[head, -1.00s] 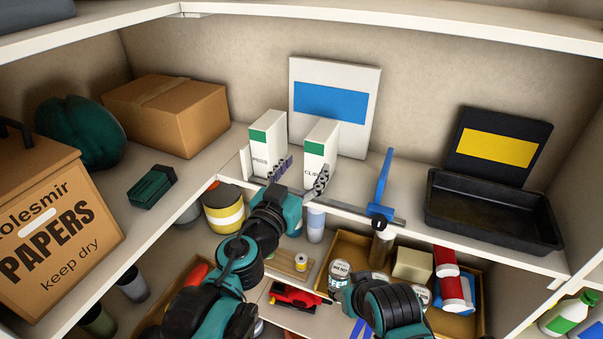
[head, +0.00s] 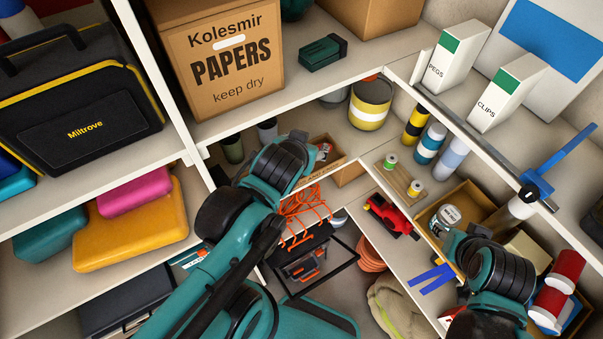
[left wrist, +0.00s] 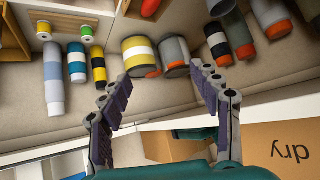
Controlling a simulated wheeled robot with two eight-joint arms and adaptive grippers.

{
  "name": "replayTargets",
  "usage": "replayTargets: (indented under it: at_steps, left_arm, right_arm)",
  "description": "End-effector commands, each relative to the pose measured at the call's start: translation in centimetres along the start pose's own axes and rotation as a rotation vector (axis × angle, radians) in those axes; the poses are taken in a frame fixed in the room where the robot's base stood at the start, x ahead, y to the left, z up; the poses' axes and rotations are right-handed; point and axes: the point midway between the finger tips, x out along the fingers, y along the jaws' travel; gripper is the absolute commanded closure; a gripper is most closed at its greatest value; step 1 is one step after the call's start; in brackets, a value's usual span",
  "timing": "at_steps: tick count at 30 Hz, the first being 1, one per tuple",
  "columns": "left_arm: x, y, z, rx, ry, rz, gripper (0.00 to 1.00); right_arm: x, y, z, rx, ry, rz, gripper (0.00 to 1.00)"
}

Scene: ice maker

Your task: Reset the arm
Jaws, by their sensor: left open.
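My left arm reaches in from the lower left in the head view, and its teal and black wrist (head: 275,170) is in front of the lower shelf. The fingers are hidden behind the wrist there. In the left wrist view my left gripper (left wrist: 161,76) has its two grey fingers spread wide with nothing between them. Beyond the fingertips are a yellow-and-white jar (left wrist: 139,55) and a grey jar (left wrist: 174,55). My right arm (head: 490,275) shows at the lower right in the head view; its gripper fingers do not show.
The PAPERS carton (head: 222,55) stands on the upper shelf above my left wrist. A PEGS box (head: 450,57) and CLIPS box (head: 506,90) stand right. Orange hangers (head: 303,213) and a red tool (head: 390,215) lie below. A black Miltrove case (head: 80,115) is far left.

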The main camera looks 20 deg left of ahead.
Motion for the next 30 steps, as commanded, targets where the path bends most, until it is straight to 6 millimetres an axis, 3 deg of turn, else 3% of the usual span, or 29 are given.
replayTargets:
  at_steps: [1,3,6,20,26,30]
  left_arm:
    - [-0.3,-0.2,2.3,-0.001,-0.067,0.02,0.37]
    - [-0.7,0.2,4.8,0.012,-0.144,0.062,0.37]
    - [-1.2,0.9,6.8,0.025,-0.204,0.109,0.37]
    - [-0.8,1.2,8.0,0.032,-0.22,0.127,0.37]
    - [2.2,1.6,11.3,0.032,-0.219,0.127,0.37]
    - [5.4,1.9,14.9,0.032,-0.219,0.127,0.37]
  right_arm:
    - [0.0,0.0,0.0,0.0,0.0,0.0,0.6]
    - [0.0,0.0,0.0,0.0,0.0,0.0,0.6]
    - [0.0,0.0,0.0,0.0,0.0,0.0,0.6]
    - [0.7,0.0,0.5,0.0,0.0,0.0,0.6]
    - [4.4,0.0,3.1,0.0,0.0,0.0,0.6]
    - [8.3,0.0,6.0,0.0,0.0,0.0,0.6]
